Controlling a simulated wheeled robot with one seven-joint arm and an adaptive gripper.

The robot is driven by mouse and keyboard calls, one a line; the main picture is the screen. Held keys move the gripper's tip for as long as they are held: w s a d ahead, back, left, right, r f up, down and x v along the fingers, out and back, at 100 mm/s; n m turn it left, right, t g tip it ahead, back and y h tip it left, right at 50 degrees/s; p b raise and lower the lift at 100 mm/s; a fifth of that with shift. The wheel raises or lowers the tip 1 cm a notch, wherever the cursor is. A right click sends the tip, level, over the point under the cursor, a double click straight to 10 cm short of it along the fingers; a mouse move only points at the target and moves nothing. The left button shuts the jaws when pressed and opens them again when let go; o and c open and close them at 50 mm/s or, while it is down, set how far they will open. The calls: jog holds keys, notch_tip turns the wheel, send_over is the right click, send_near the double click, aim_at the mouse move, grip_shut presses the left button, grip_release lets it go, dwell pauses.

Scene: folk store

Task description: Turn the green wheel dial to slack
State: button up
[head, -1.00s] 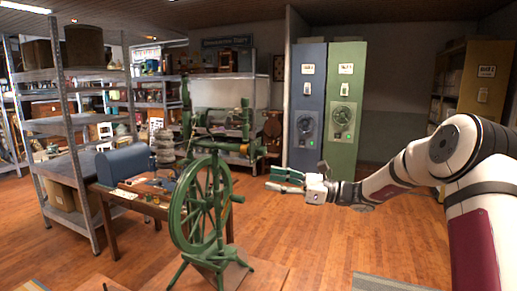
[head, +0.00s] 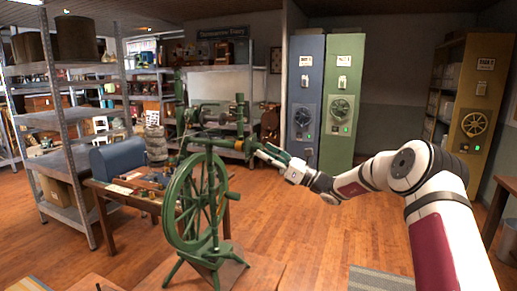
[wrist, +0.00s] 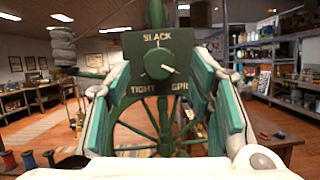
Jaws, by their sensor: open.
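The green spinning wheel (head: 196,203) stands on its board in the head view. In the wrist view its dark green dial plate (wrist: 130,50) faces me, with SLACK at the top, TIGHT at lower left and SPIN, partly covered, at lower right. The round green knob (wrist: 158,62) is at its middle. A small pale mark on the knob appears toward lower right, but its exact setting is hard to tell. My gripper (head: 262,151) is open and empty. In the wrist view its green-padded fingers (wrist: 161,72) stand either side of the knob, apart from it.
A wooden table (head: 115,192) with a blue domed box (head: 117,159) stands behind the wheel. Blue (head: 305,80) and green (head: 343,80) cabinets with dials stand at the back. Metal shelves (head: 85,145) line the left. The floor right of the wheel is mostly clear.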

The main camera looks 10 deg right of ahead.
aim_at(258, 148)
jog(key=shift+x, duration=1.8)
jog(key=shift+a, duration=0.1)
grip_shut()
